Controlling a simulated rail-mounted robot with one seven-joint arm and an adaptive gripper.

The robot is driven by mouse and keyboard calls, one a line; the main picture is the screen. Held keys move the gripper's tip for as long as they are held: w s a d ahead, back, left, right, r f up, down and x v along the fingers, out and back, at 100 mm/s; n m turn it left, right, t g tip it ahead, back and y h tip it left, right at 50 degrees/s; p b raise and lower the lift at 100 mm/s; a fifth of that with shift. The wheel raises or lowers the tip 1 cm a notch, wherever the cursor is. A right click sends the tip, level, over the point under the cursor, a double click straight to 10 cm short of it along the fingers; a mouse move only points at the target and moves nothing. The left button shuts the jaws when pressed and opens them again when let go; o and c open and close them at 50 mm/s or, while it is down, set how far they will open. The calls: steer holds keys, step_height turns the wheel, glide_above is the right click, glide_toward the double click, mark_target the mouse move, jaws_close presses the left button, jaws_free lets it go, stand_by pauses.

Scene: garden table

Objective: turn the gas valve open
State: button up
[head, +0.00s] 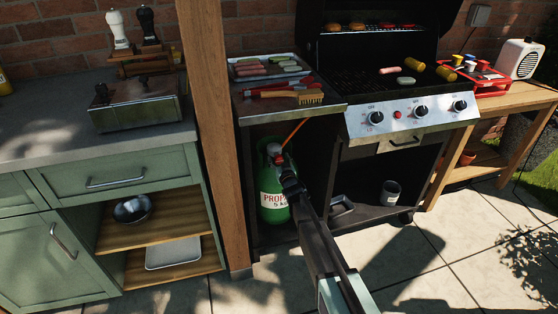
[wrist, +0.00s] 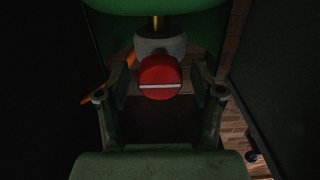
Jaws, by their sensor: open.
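The green propane bottle (head: 272,197) stands in the open cabinet under the grill's side shelf. It also shows at the top of the wrist view (wrist: 150,7). The gas valve (head: 275,150) on its top has a round red knob (wrist: 161,77) with a white bar that lies level across it in the wrist view. My gripper (wrist: 160,93) is open, with one finger on each side of the knob and visible gaps to both. In the head view my gripper (head: 287,172) is at the valve and hides part of the bottle. No firm contact with the knob shows.
An orange hose (head: 294,131) runs from the valve up to the right. The grill (head: 395,119) stands to the right, a wooden post (head: 211,130) to the left. A dark cup (head: 392,193) sits on the grill's lower shelf. Cabinet walls are close around my gripper.

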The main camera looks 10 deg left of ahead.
steer(key=c, duration=1.1)
steer(key=shift+b, duration=0.35)
steer(key=n+b, duration=0.3)
steer(key=shift+a+f+n, duration=0.1)
steer(key=shift+f+n, duration=0.05)
steer(key=shift+n, duration=0.25)
steer(key=n+b, duration=0.4)
steer(key=shift+n+b, duration=0.3)
steer(key=n+b, duration=0.4)
steer(key=n, duration=0.1)
steer(key=shift+a, duration=0.15)
steer(key=shift+n+b, duration=1.4)
steer(key=shift+n, duration=0.7)
